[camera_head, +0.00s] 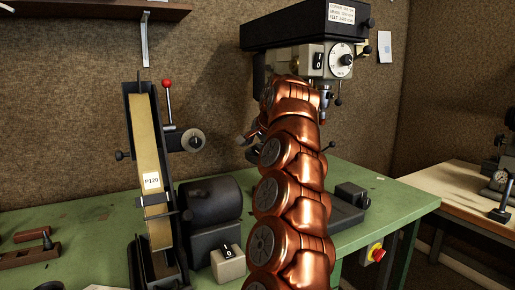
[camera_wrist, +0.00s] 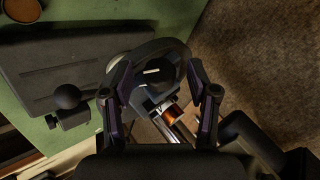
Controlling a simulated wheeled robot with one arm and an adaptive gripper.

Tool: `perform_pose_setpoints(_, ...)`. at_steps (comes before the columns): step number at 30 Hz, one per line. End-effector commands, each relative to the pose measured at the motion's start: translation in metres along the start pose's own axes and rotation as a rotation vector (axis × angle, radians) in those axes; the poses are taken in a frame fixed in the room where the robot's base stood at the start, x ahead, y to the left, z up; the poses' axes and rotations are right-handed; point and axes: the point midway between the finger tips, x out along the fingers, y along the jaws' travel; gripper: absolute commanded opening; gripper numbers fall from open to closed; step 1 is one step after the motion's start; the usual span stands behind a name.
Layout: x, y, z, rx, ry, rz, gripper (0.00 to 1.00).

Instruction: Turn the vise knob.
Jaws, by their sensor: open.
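My gripper (camera_wrist: 159,68) is open in the wrist view, its two dark fingers spread apart. Between and beyond them lie a dark round ring (camera_wrist: 178,52) and a metal part with a copper-coloured piece (camera_wrist: 173,113). I cannot tell whether the fingers touch any of it. A black ball knob (camera_wrist: 67,96) on a small block sits left of the fingers, apart from them. In the head view a dark block like a small vise (camera_head: 351,195) is at the right of the green bench. My copper arm hides much of this area, and I cannot make out the vise knob for certain.
A drill press (camera_head: 300,35) stands behind my arm. A belt sander (camera_head: 152,170) with a red-tipped lever is to the left. The green bench (camera_head: 90,215) has free room at its left. A red stop button (camera_head: 378,254) is on the bench front.

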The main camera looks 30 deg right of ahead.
Motion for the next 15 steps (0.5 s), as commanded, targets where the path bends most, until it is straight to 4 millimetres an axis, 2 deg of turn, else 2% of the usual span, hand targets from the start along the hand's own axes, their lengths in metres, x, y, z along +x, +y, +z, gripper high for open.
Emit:
perform_pose_setpoints(3, -0.0002, 0.0000, 0.0001, 0.000, 0.000, 0.000, 0.57)
perform_pose_setpoints(15, -0.0001, 0.0002, 0.0002, 0.000, -0.001, 0.001, 0.15)
